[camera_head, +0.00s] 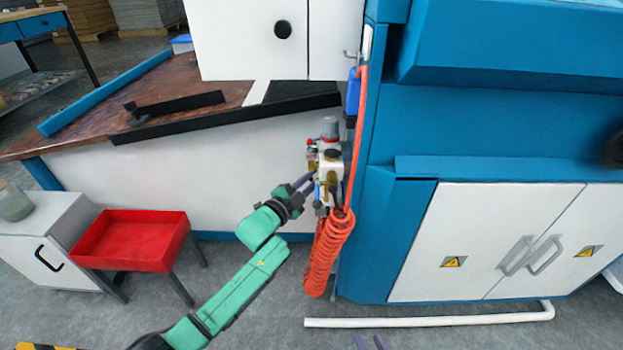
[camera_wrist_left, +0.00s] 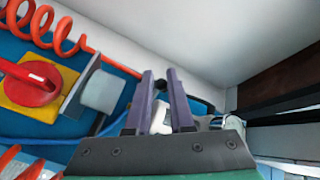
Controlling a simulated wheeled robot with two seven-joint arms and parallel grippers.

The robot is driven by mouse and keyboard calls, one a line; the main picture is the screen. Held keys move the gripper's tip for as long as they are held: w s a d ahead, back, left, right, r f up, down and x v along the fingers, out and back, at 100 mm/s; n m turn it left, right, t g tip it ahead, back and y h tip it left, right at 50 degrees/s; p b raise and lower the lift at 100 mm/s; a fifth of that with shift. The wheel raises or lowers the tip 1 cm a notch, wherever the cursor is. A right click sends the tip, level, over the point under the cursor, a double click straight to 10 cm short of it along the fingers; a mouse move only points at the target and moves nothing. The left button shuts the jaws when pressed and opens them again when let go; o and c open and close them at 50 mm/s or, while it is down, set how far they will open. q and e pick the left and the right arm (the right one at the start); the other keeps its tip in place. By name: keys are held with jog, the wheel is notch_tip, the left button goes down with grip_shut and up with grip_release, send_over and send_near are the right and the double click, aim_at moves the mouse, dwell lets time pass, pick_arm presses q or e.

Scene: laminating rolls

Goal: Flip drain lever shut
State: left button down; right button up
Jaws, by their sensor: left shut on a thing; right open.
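The air unit (camera_head: 329,168) with a grey-capped knob on top hangs at the left side of the blue machine. My left gripper (camera_head: 312,180) reaches its lower left side in the head view. In the left wrist view, the purple fingers of that gripper (camera_wrist_left: 163,98) are shut on a small white part (camera_wrist_left: 160,118), which looks like the drain lever. A black round piece (camera_wrist_left: 166,81) shows just beyond the fingertips. The lever's exact angle is hidden by the fingers.
A coiled orange hose (camera_head: 328,252) hangs just right of the left gripper. A red knob on a yellow plate (camera_wrist_left: 20,92) is near in the wrist view. A red tray (camera_head: 130,240) stands left. A white pipe (camera_head: 430,321) lies on the floor.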

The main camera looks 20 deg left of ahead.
pick_arm(q)
jog(key=c, duration=0.8)
grip_release()
jog(key=shift+r, duration=0.1)
jog(key=p+v, duration=0.4)
jog(key=v, duration=1)
jog(key=shift+s+a+p, duration=0.1)
jog(key=shift+s+p, duration=0.15)
jog(key=shift+p, duration=0.15)
pick_arm(e)
jog(key=shift+n+g, duration=0.4)
jog(key=shift+g, duration=0.2)
notch_tip(320, 180, up, 5)
jog(key=shift+d+r, duration=0.15)
jog(key=shift+r, duration=0.05)
